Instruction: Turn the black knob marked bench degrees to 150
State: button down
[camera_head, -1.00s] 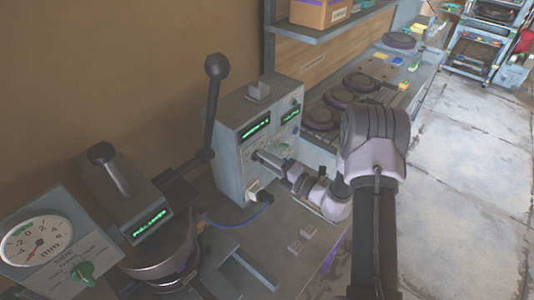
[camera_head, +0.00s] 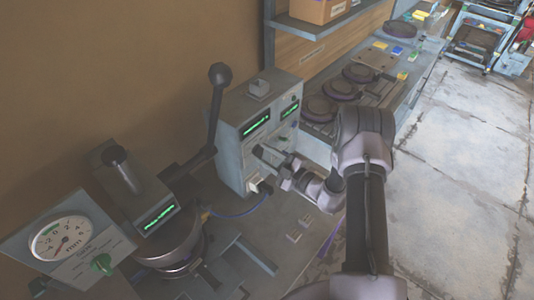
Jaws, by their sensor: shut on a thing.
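The grey control box (camera_head: 232,142) stands on the bench with two green-lit displays (camera_head: 257,126) on its front. My gripper (camera_head: 262,152) is at the front face of this box, below the larger display, and is shut. The black knob is hidden by my jaws and cannot be made out, so its marking and setting cannot be read. The display digits are too small to read.
A black-knobbed lever (camera_head: 218,75) rises left of the box. A press with a lit display (camera_head: 160,216) and a round mm dial (camera_head: 62,240) stand at left. A blue cable (camera_head: 240,212) runs below the box. Dark discs (camera_head: 340,88) lie behind my arm.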

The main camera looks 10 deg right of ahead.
jog(key=shift+m, duration=0.6)
jog(key=c, duration=0.9)
grip_release()
jog(key=v, duration=1.7)
jog(key=shift+s+d, duration=0.1)
jog(key=shift+s, duration=0.1)
